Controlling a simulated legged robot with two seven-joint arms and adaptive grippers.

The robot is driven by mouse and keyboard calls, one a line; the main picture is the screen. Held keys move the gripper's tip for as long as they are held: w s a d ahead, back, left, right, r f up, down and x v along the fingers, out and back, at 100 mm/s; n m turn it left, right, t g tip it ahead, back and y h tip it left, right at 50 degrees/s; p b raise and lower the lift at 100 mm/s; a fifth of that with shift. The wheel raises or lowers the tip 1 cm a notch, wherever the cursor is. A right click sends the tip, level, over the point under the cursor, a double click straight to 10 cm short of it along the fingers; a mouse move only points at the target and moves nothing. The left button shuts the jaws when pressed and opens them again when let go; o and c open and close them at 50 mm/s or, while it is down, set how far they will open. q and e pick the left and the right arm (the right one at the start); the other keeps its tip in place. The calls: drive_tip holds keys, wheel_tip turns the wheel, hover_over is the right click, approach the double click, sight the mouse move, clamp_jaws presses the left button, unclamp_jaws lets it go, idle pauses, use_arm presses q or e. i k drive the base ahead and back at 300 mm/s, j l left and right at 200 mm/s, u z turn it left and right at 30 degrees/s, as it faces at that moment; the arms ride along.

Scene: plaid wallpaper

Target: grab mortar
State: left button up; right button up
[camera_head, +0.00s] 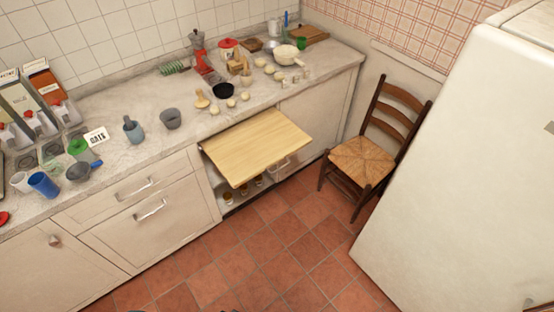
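A small blue-grey vessel (134,134) with a pestle-like stick in it stands on the counter, left of centre, and looks like the mortar. A darker grey cup (171,120) stands just to its right, apart from it. A small wooden cup (246,78) stands farther back and could also be a mortar; it is too small to tell. Neither of my grippers is in view.
A light wooden board (258,146) sticks out from the counter front over the floor. A black bowl (222,91) and several small pale items lie behind it. A blue cup (43,185) stands at left. A chair (362,160) and white fridge (450,170) stand at right. The tiled floor (265,260) is clear.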

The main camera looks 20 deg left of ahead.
sight(171, 118)
drive_tip(key=j+u, duration=0.1)
drive_tip(key=u, duration=0.3)
drive_tip(key=j+u, duration=0.1)
drive_tip(key=u, duration=0.3)
drive_tip(key=k+j+u, duration=0.1)
drive_tip(key=u, duration=0.35)
